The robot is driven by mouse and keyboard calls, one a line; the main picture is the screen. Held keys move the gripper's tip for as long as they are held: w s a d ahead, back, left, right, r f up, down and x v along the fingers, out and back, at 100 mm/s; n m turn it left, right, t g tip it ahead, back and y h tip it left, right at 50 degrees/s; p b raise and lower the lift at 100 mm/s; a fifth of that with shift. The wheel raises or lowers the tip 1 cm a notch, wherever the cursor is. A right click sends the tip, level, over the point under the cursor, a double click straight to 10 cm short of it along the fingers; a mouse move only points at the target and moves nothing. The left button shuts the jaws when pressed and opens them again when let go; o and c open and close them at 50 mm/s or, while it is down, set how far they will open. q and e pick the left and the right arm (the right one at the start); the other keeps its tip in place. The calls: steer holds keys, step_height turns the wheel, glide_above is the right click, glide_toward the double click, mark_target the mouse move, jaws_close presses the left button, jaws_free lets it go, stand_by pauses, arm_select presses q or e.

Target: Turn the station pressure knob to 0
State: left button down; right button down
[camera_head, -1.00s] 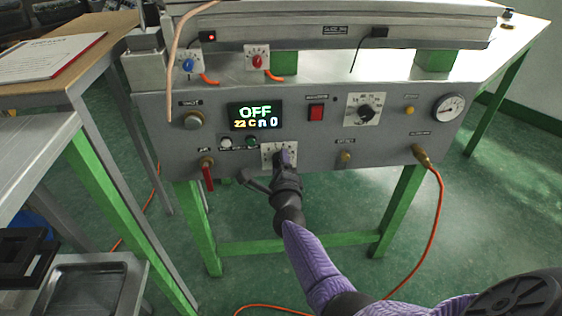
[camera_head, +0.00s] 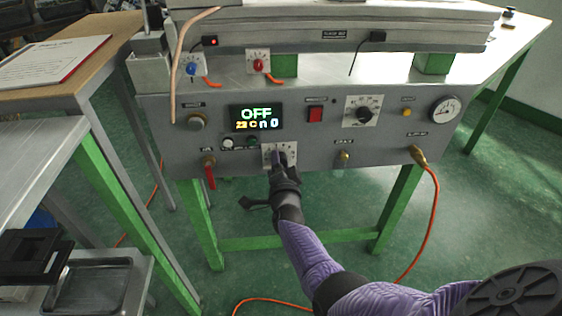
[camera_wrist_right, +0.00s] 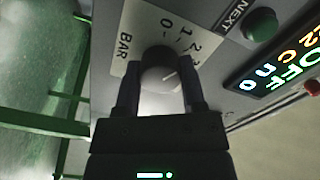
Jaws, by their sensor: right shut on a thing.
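The pressure knob (camera_wrist_right: 160,66) is dark and round, on a white scale plate (camera_wrist_right: 141,40) marked BAR with numbers from 0 upward. A light pointer line shows on the knob's face, on its right side in the wrist view. My right gripper (camera_head: 279,160) reaches the lower middle of the station's front panel (camera_head: 320,150), below the display (camera_head: 255,117). In the wrist view its two fingers (camera_wrist_right: 160,82) are shut on the knob, one on each side. In the head view the gripper hides most of the knob. My left gripper is not in view.
The display reads OFF with smaller characters below. A red switch (camera_head: 315,114), another dial (camera_head: 362,111) and a gauge (camera_head: 445,110) sit to the right. A red-handled valve (camera_head: 209,174) is to the left. An orange hose (camera_head: 436,205) hangs at right.

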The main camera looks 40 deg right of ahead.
steer(key=n, duration=0.3)
steer(key=shift+n, duration=0.3)
steer(key=shift+n+p, duration=0.3)
steer(key=shift+n, duration=1.4)
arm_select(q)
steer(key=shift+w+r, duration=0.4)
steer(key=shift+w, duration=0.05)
arm_select(e)
steer(key=shift+n, duration=0.5)
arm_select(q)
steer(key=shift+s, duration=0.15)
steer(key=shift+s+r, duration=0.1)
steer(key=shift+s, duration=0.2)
